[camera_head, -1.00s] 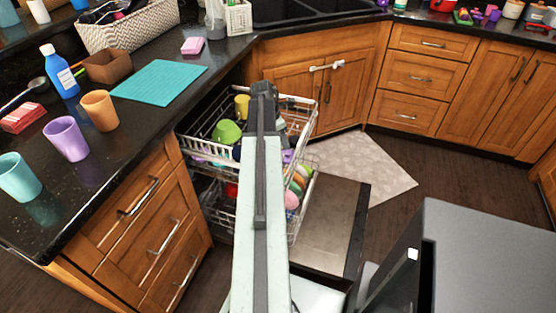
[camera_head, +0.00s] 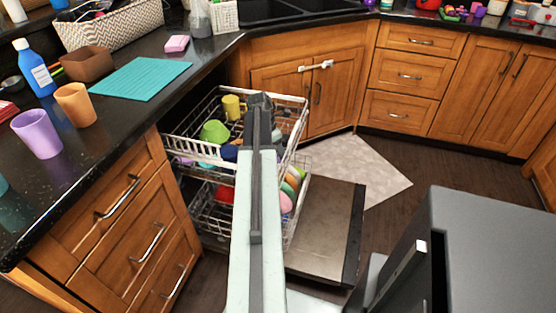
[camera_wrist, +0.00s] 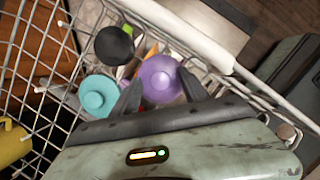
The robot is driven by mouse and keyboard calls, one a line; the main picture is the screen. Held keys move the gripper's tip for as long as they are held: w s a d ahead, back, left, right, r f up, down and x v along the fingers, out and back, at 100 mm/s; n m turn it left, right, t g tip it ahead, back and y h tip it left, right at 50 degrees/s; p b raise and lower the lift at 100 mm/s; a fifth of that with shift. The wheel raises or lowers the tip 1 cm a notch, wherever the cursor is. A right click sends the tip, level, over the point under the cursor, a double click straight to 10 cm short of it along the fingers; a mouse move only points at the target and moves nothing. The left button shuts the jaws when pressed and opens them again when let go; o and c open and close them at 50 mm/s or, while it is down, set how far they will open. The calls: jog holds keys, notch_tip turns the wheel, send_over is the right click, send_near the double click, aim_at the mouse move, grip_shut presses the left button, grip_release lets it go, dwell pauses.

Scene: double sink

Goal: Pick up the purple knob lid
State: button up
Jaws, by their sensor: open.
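The purple knob lid (camera_wrist: 159,78) shows in the wrist view as a round disc with a raised knob, in the dishwasher's upper rack. My gripper (camera_wrist: 160,90) is open above it, one dark finger at its left and one at its right. I cannot tell how high the fingers are above the lid. In the head view my arm hides the lid, and the gripper tips are out of sight behind it.
A teal lid (camera_wrist: 98,96) and a black round-ended item (camera_wrist: 114,45) lie close left of the purple lid. The rack's white wire rim (camera_head: 272,92) surrounds them. A yellow mug (camera_head: 233,107) and green bowl (camera_head: 215,131) stand in the rack. The dishwasher door (camera_head: 325,230) is down.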

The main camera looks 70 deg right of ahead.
grip_shut()
jog(key=shift+r, duration=0.15)
notch_tip(320, 180, up, 18)
jog(key=p, duration=1.8)
